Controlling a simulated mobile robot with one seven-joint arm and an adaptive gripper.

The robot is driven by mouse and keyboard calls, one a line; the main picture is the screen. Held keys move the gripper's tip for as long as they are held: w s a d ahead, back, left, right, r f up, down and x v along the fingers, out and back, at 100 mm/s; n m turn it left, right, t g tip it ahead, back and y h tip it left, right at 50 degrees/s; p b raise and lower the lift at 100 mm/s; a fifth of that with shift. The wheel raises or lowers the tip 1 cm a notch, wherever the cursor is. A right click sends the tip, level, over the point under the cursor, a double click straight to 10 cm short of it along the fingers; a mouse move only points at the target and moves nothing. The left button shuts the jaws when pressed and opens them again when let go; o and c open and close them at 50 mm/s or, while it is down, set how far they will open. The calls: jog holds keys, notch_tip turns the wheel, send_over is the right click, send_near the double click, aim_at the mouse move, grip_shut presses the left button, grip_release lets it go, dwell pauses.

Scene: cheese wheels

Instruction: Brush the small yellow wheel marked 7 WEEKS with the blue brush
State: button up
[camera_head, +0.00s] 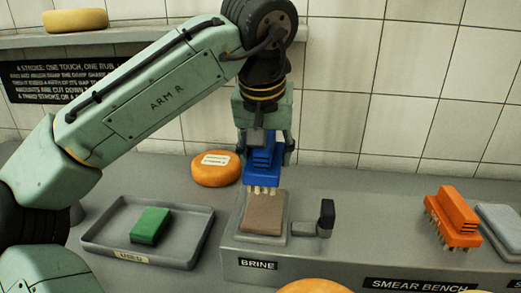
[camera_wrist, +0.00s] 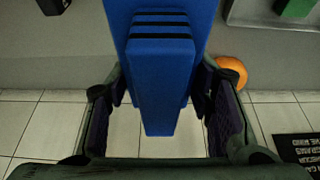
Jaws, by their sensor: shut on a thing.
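My gripper (camera_head: 264,150) points down and is shut on the blue brush (camera_head: 262,168). The brush also fills the middle of the wrist view (camera_wrist: 160,75), between my two fingers. Its pale bristles are at the back edge of the brown pad (camera_head: 264,215) on the BRINE block; I cannot tell whether they touch it. An orange wheel (camera_head: 216,168) with a white label lies behind and left of the brush; its label is too small to read. Another orange-yellow wheel (camera_head: 315,287) is cut off at the bottom edge. I cannot make out 7 WEEKS on any wheel.
A grey tray (camera_head: 100,241) marked USED holds a green block (camera_head: 150,226) at the left. A small black-handled fitting (camera_head: 326,217) stands right of the pad. An orange brush (camera_head: 453,217) lies on the SMEAR BENCH at the right. A yellow wheel (camera_head: 75,20) sits on the wall shelf.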

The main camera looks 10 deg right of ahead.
jog(key=shift+f+b, duration=2.6)
jog(key=shift+f, duration=0.4)
jog(key=shift+f, duration=0.55)
notch_tip(320, 180, up, 7)
jog(key=p, duration=0.6)
jog(key=shift+r, duration=0.1)
jog(key=shift+d, duration=0.1)
dwell(0.6)
